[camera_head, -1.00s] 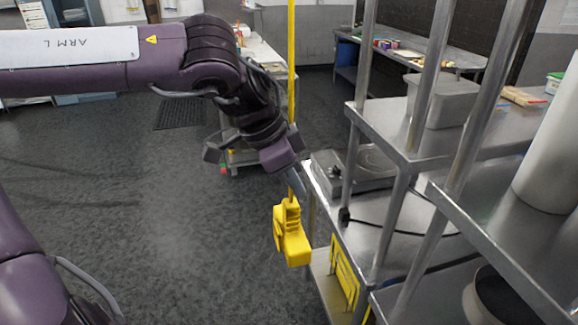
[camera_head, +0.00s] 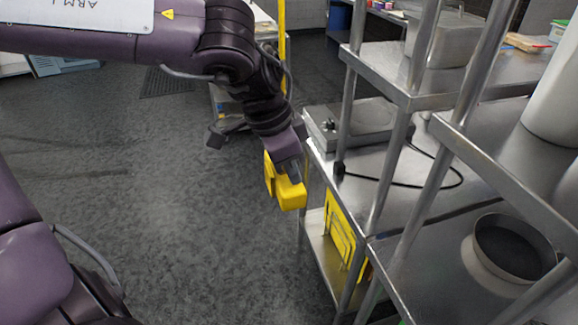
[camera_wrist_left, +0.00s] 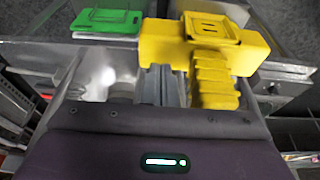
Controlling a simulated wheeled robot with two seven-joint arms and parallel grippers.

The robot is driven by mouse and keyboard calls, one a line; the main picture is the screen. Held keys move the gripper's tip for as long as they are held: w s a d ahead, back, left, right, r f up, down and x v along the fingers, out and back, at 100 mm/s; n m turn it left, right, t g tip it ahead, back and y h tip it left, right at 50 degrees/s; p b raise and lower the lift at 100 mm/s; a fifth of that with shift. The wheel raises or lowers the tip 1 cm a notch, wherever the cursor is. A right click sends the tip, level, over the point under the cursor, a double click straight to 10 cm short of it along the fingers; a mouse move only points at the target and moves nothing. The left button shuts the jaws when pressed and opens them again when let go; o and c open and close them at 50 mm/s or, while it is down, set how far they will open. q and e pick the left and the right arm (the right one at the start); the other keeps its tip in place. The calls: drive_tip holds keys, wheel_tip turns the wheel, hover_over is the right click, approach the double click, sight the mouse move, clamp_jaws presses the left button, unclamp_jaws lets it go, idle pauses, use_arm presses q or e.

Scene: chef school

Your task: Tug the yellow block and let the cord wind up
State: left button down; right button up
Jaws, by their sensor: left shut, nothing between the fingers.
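The yellow block (camera_head: 291,194) hangs beside the steel table's left end, below the yellow cord (camera_head: 282,50) that runs straight up out of the head view. My left gripper (camera_head: 289,168) points down at the block's top, its fingers overlapping the block in the picture. In the left wrist view the shut grey fingers (camera_wrist_left: 160,86) lie next to the ribbed part of the block (camera_wrist_left: 212,80), with nothing between them. The block's wide body is just beyond the fingertips. Whether they touch it I cannot tell. My right gripper is not in view.
The steel table (camera_head: 390,205) with upright posts stands close on the right. It carries a burner (camera_head: 355,120), a black cable and a round pan (camera_head: 512,248). A yellow rack (camera_head: 341,232) sits below. The floor (camera_head: 170,230) on the left is clear.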

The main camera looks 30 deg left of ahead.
use_arm(q)
wheel_tip(320, 180, down, 14)
drive_tip(key=b, duration=1.2)
drive_tip(key=shift+f, duration=0.1)
